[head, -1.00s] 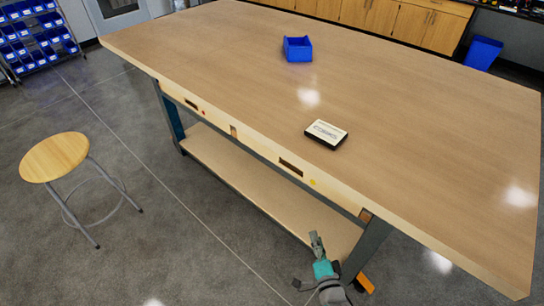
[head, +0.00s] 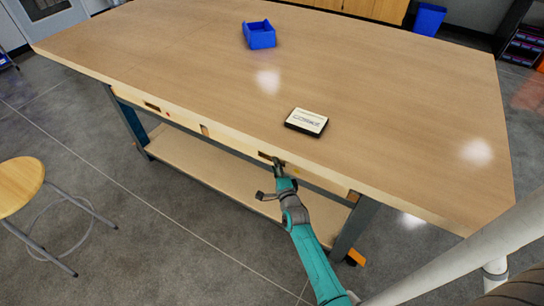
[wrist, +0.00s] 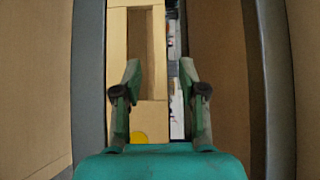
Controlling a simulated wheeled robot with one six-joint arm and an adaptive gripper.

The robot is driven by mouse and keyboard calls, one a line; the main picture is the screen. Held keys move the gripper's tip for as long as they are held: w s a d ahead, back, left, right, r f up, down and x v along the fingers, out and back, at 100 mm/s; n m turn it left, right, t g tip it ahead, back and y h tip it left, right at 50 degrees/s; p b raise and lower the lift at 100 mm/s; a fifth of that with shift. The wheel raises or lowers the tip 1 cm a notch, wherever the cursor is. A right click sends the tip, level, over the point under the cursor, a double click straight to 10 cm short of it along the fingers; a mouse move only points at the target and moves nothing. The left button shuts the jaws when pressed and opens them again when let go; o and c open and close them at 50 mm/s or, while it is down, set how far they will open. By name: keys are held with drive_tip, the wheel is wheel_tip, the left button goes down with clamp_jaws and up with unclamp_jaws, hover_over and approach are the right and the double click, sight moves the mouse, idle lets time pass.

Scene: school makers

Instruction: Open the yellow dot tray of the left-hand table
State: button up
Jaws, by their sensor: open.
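The yellow dot tray is a pale wood front set in the front side of the table (head: 350,160). Its dark handle slot (head: 264,156) shows just left of my gripper (head: 277,165) in the head view. In the wrist view, the yellow dot (wrist: 139,137) lies low on the tray front (wrist: 117,60), with the recessed slot (wrist: 140,45) above it. My gripper (wrist: 160,75) is open, with the tray's edge and a narrow gap between its fingers. I cannot tell whether the fingers touch the tray.
A second tray with a red dot (head: 168,114) is farther left along the table. A black-and-cream box (head: 306,121) and a blue bin (head: 259,35) stand on the tabletop. A lower shelf (head: 210,167) runs below. A stool (head: 20,185) stands at the left on open floor.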

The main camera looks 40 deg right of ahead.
drive_tip(key=x, duration=0.5)
clamp_jaws()
